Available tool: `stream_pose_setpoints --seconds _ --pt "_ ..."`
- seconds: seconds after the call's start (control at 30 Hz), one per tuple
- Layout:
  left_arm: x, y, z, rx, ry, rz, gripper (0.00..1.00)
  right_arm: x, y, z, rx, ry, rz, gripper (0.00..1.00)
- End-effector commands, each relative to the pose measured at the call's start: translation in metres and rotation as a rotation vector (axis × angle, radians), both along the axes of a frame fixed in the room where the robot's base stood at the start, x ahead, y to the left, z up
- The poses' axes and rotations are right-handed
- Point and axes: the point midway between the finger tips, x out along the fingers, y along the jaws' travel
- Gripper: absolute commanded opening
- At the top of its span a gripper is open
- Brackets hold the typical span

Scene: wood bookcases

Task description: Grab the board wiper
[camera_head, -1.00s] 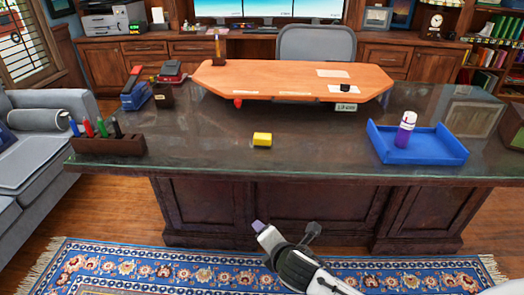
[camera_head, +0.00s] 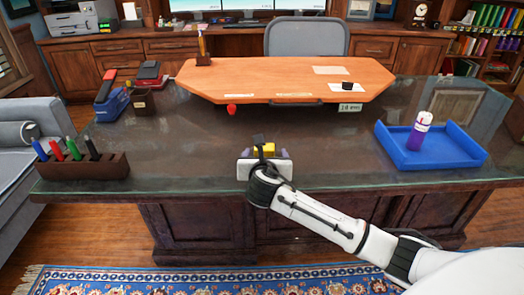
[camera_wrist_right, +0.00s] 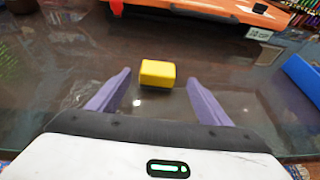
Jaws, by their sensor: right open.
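A small yellow block (camera_head: 263,149), which looks like the board wiper, lies on the dark glass-topped desk (camera_head: 190,140) near its front middle. My right gripper (camera_head: 265,154) is at the desk's front edge, just before the block and partly covering it in the head view. In the right wrist view the yellow block (camera_wrist_right: 158,74) is whole, ahead of the two purple fingers (camera_wrist_right: 158,92) and roughly centred between them. The fingers are spread wide, empty, and appear apart from the block. My left gripper is not in view.
A dark pen holder (camera_head: 84,169) with several markers stands at the desk's left front. A blue tray (camera_head: 462,158) holding a purple-and-white bottle (camera_head: 419,132) is on the right. An orange board (camera_head: 280,78) lies behind. The desk around the block is clear.

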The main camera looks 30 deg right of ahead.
Motion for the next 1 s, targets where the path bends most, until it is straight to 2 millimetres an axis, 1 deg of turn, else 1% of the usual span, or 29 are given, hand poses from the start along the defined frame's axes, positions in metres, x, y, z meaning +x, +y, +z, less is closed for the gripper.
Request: stream_pose_setpoints --seconds 0.1,0.23,0.4,0.5,0.6,0.8,0.87,1.0 --pt "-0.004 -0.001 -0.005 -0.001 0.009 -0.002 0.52 0.008 -0.005 -0.004 0.002 0.000 0.000 0.72" --pt "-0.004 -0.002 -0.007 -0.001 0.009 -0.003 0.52 0.017 -0.010 -0.009 0.003 -0.001 0.000 0.72" --pt "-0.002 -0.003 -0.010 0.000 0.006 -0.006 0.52 0.038 -0.023 -0.018 0.003 -0.001 -0.002 0.72" --pt "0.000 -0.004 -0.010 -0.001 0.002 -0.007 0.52 0.046 -0.028 -0.022 0.002 0.000 0.000 0.72" --pt "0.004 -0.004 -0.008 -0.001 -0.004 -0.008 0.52 0.050 -0.030 -0.023 0.003 -0.001 0.002 0.72" --pt "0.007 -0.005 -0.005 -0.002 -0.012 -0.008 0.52 0.050 -0.031 -0.023 0.003 -0.001 0.002 0.72" --pt "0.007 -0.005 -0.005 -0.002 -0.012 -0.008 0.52 0.050 -0.031 -0.023 0.003 -0.001 0.002 0.63" --pt "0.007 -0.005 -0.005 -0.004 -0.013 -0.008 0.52 0.050 -0.031 -0.023 0.003 -0.001 0.002 0.40"
